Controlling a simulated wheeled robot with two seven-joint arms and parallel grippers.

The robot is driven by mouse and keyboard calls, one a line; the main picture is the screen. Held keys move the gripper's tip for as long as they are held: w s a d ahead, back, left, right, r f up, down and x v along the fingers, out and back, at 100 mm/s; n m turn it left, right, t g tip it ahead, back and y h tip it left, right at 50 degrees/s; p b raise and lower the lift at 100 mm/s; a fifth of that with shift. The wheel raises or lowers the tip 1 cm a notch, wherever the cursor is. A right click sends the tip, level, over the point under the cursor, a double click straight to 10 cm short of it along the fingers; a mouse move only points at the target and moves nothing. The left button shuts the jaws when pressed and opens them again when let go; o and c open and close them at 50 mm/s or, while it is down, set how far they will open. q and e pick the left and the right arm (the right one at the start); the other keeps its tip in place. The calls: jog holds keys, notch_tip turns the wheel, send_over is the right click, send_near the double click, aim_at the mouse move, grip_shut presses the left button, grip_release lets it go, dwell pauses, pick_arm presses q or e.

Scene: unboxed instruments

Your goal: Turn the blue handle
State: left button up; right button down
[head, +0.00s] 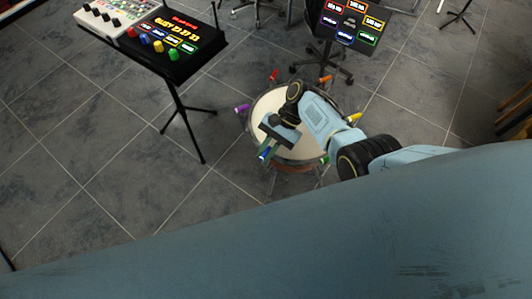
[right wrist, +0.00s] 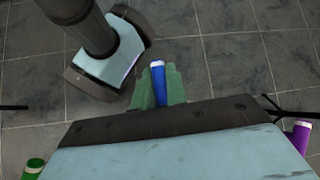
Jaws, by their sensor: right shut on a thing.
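The blue handle (head: 264,154) sits at the front left of the rim of a round drum (head: 266,105) with a pale top. It is one of several coloured handles around that rim. In the right wrist view the blue handle (right wrist: 157,78) has a white end and stands between the greenish fingers. My right gripper (head: 267,150) reaches over the drum top and is shut on the blue handle. The fingers hide part of the handle. My left gripper is not in view.
Other handles on the rim are purple (head: 243,108), red (head: 273,75), orange (head: 325,79), yellow (head: 354,117) and green (head: 325,160). A black stand with a control panel (head: 178,45) is at the upper left. A screen (head: 350,22) stands behind the drum. Tiled floor at left is clear.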

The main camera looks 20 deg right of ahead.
jog(key=shift+f+n+g+b, duration=0.1)
jog(key=shift+n+g+b, duration=0.25)
jog(key=shift+n, duration=0.35)
jog(key=shift+g+h, duration=0.25)
jog(key=shift+h, duration=0.05)
jog(key=c, duration=1.4)
grip_release()
jog(key=shift+a, duration=0.1)
jog(key=shift+c, duration=0.2)
jog(key=v, duration=1.3)
jog(key=shift+r, duration=0.2)
